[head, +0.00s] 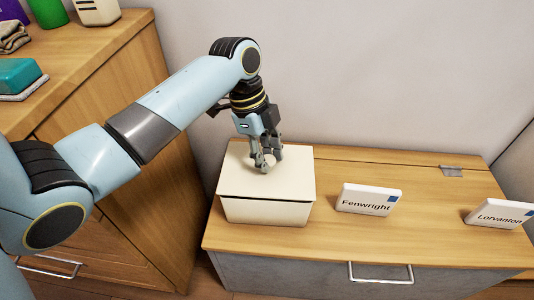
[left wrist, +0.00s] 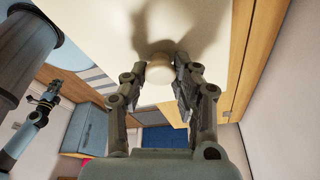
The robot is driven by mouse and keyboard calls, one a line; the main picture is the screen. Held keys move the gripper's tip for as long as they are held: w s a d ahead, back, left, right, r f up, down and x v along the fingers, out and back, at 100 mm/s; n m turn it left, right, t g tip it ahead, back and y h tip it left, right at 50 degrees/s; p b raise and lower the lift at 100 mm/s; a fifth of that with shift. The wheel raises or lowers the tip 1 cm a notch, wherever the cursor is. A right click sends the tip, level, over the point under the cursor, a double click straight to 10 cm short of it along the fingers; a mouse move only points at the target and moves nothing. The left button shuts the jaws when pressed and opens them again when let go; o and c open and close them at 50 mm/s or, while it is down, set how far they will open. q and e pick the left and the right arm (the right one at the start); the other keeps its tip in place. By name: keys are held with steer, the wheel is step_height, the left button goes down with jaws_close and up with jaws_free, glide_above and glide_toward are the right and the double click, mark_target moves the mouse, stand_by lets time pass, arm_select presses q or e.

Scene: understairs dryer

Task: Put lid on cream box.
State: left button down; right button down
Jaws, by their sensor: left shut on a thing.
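The cream box (head: 266,211) stands on the wooden top of a low cabinet. Its cream lid (head: 240,180) lies over the box, with a thin dark line between lid and box along the front. My left gripper (head: 266,165) points down at the middle of the lid and is shut on the lid's round knob. In the left wrist view the knob (left wrist: 159,69) sits between the two fingers of the gripper (left wrist: 160,82), with the lid's surface behind it. I cannot tell whether the lid is fully seated. My right gripper is not in the head view.
On the low cabinet (head: 420,240), a "Fenwright" sign (head: 368,200) stands right of the box and a "Lorvanton" sign (head: 499,213) stands farther right. A taller wooden cabinet (head: 110,60) on the left holds a teal item (head: 18,75) and containers. A wall rises behind.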

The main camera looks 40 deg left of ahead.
arm_select(q)
steer(key=shift+r+p, duration=0.1)
steer(key=shift+p, duration=0.25)
stand_by(0.9)
steer(key=shift+f, duration=0.2)
stand_by(0.3)
steer(key=shift+p, duration=0.65)
stand_by(0.4)
steer(key=shift+c, duration=2.3)
jaws_free()
